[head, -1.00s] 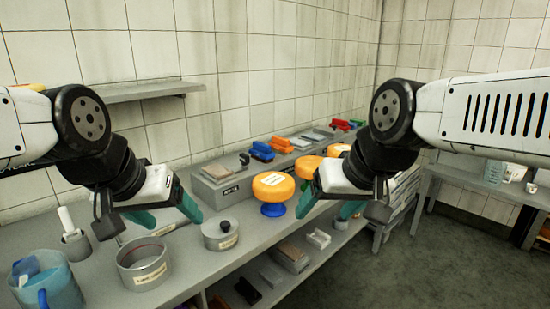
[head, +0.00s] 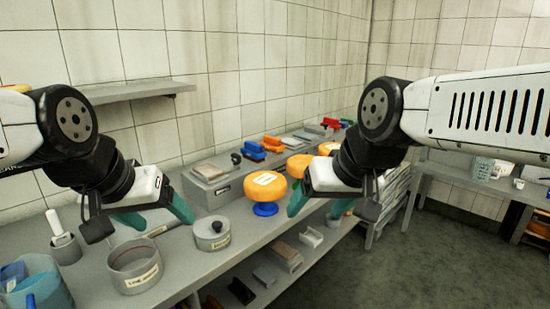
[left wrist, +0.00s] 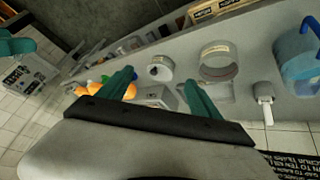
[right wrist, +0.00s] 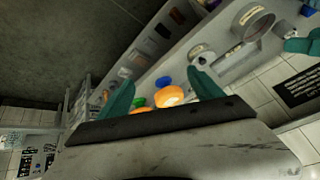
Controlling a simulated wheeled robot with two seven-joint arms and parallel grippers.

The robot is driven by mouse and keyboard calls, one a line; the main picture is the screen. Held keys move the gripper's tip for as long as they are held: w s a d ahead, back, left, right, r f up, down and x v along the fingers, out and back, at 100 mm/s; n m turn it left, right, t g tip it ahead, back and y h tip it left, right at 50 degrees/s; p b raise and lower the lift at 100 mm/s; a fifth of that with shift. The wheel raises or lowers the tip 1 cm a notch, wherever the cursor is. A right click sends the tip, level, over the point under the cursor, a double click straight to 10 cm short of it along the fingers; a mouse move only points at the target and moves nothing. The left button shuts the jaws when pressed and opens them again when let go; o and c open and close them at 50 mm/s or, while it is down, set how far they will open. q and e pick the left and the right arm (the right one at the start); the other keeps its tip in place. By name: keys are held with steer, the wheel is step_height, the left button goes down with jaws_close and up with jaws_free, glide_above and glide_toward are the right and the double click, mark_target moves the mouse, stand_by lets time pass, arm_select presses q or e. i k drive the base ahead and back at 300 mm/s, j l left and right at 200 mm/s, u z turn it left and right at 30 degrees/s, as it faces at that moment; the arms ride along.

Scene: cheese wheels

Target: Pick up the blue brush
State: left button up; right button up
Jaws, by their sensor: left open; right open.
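The blue brush (head: 253,151) lies on the back part of the long grey counter, beside an orange brush (head: 271,144). It is beyond the grey box and left of the cheese wheels. My left gripper (head: 157,213) is open and empty above the near counter, well short of the brush. My right gripper (head: 318,207) is open and empty in front of the counter edge, right of the nearest cheese wheel. Small blue patches show in both wrist views, but I cannot tell which is the brush. Neither gripper touches it.
A cheese wheel (head: 265,186) on a blue stand is nearest my right gripper. A grey box (head: 212,188) stands before the brush. A wall shelf (head: 140,90) is at left.

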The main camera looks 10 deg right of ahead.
mark_target(253, 152)
steer(key=u, duration=0.4)
steer(key=i+l+u, duration=0.1)
steer(key=u, duration=0.25)
steer(key=l+u, duration=0.15)
steer(key=u, duration=0.25)
steer(key=l+u, duration=0.45)
steer(key=l, duration=0.4)
steer(key=l+u, duration=0.5)
steer(key=l, duration=0.4)
steer(key=k+l, duration=0.1)
steer(key=l, duration=0.35)
steer(key=k+l, duration=0.1)
steer(key=l, duration=0.3)
steer(key=k+l, duration=0.1)
steer(key=l, duration=0.35)
